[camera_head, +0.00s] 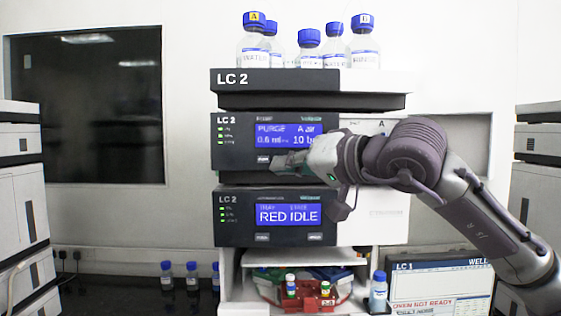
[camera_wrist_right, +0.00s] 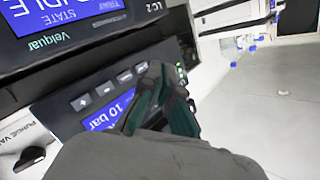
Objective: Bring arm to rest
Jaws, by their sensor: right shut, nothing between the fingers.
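My right arm (camera_head: 475,215) reaches in from the right across the LC 2 stack. My right gripper (camera_head: 281,167) is shut and empty, at the lower edge of the pump panel (camera_head: 220,152) whose screen reads PURGE and 10 bar. In the right wrist view the shut fingers (camera_wrist_right: 165,92) lie over the row of buttons beside that screen; whether they touch the panel I cannot tell. The gripper hides part of the panel's lower edge. My left gripper is not in view.
Below is the LC 2 module with the RED IDLE screen (camera_head: 288,216). Several blue-capped bottles (camera_head: 310,50) stand on top of the stack. A red tray (camera_head: 327,302) with vials sits in the open bay below. A bottle (camera_head: 378,293) stands beside the LC 1 screen (camera_head: 440,283).

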